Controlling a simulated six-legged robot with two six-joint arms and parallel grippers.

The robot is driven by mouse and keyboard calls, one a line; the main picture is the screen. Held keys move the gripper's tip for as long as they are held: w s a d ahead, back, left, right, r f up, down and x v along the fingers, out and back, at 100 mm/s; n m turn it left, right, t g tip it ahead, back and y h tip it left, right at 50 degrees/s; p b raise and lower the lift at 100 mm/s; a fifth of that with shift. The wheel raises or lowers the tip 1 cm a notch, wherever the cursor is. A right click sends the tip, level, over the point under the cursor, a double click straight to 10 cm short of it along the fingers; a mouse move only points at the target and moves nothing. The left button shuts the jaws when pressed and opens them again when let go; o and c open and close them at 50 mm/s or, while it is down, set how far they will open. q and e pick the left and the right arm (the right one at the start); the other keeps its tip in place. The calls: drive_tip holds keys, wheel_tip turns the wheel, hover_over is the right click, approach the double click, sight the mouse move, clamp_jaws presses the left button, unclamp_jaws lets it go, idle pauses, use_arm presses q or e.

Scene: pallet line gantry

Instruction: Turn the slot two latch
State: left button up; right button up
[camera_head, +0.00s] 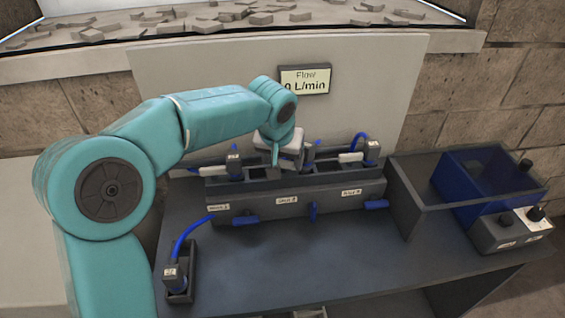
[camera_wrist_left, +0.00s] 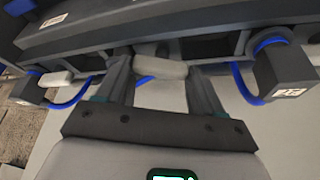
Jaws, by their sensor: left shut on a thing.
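The dark slot rack (camera_head: 330,199) stands on the bench, with small labels along its front face. My left gripper (camera_head: 287,158) is over the rack's middle slot. In the left wrist view, its two fingers (camera_wrist_left: 160,72) are on either side of a pale bar-shaped latch (camera_wrist_left: 158,68) and shut on it. In the head view the gripper mostly hides this latch and the slot behind it. Similar pale latches show at the left slot (camera_head: 207,170) and the right slot (camera_head: 350,157). My right gripper is not in view.
A flow display (camera_head: 305,80) on the back panel reads 0 L/min. Blue handles (camera_head: 313,212) stick out below the rack. A dark holder with a blue-hosed unit (camera_head: 176,274) stands front left. A blue bin (camera_head: 478,180) and control box (camera_head: 508,232) are at right.

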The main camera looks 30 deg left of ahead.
use_arm(q)
drive_tip(key=n, duration=0.1)
drive_tip(key=n+y, duration=0.1)
drive_tip(key=n+b, duration=0.1)
drive_tip(key=shift+s+d+r+n, duration=0.1)
drive_tip(key=shift+d+r+n, duration=0.05)
drive_tip(key=shift+r+n, duration=0.15)
drive_tip(key=shift+n+y, duration=0.4)
drive_tip(key=shift+n, duration=0.2)
drive_tip(key=shift+f+g, duration=0.1)
drive_tip(key=shift+g, duration=0.2)
drive_tip(key=o, duration=1.1)
drive_tip(key=shift+c, duration=0.2)
drive_tip(key=shift+a, duration=0.2)
drive_tip(key=shift+d+f, duration=0.2)
drive_tip(key=shift+r, duration=0.15)
